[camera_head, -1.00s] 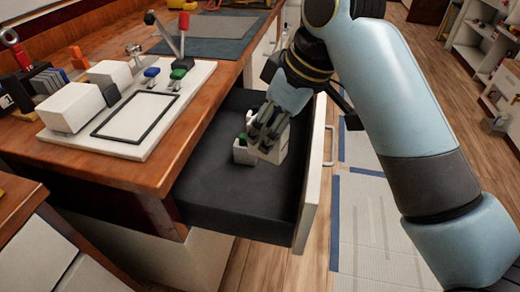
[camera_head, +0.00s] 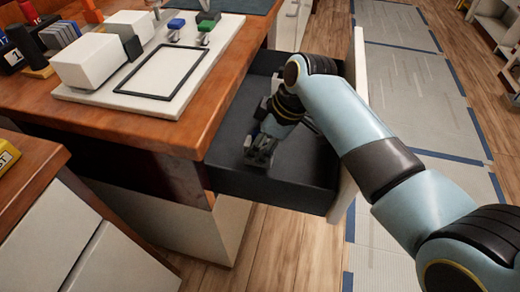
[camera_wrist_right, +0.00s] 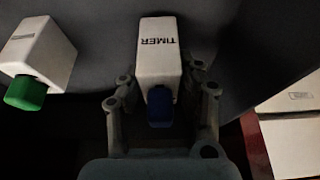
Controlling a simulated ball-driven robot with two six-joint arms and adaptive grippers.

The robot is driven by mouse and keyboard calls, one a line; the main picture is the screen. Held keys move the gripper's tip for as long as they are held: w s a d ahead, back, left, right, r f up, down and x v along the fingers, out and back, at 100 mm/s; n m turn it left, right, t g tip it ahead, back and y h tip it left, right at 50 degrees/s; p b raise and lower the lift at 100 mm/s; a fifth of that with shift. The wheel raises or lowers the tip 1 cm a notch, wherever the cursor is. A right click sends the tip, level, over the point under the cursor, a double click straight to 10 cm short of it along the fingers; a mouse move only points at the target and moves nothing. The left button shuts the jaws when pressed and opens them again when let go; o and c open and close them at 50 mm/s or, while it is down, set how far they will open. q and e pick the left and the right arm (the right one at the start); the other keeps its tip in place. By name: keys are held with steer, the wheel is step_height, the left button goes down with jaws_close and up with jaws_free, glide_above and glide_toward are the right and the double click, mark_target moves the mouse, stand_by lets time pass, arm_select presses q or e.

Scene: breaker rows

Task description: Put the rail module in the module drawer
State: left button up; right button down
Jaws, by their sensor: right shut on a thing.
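The rail module, a white block marked TIMER with a blue end (camera_wrist_right: 158,45), sits between the fingers of my right gripper (camera_wrist_right: 162,88) in the wrist view. The right gripper is shut on it. In the head view my right gripper (camera_head: 261,150) reaches down inside the open module drawer (camera_head: 275,190), low near the dark floor. The gripper and arm mostly hide the held module there, and I cannot tell whether it touches the floor. A second white module with a green end (camera_wrist_right: 40,55) lies in the drawer to the left in the wrist view. My left gripper is not in view.
The wooden worktop (camera_head: 115,125) is beside the drawer. The drawer's light front panel (camera_head: 352,200) stands right of the gripper. Its near floor is clear.

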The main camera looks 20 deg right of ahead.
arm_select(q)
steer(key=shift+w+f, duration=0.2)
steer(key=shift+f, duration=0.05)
arm_select(e)
steer(key=shift+f, duration=0.8)
steer(key=shift+f, duration=0.1)
steer(key=c, duration=0.9)
jaws_free()
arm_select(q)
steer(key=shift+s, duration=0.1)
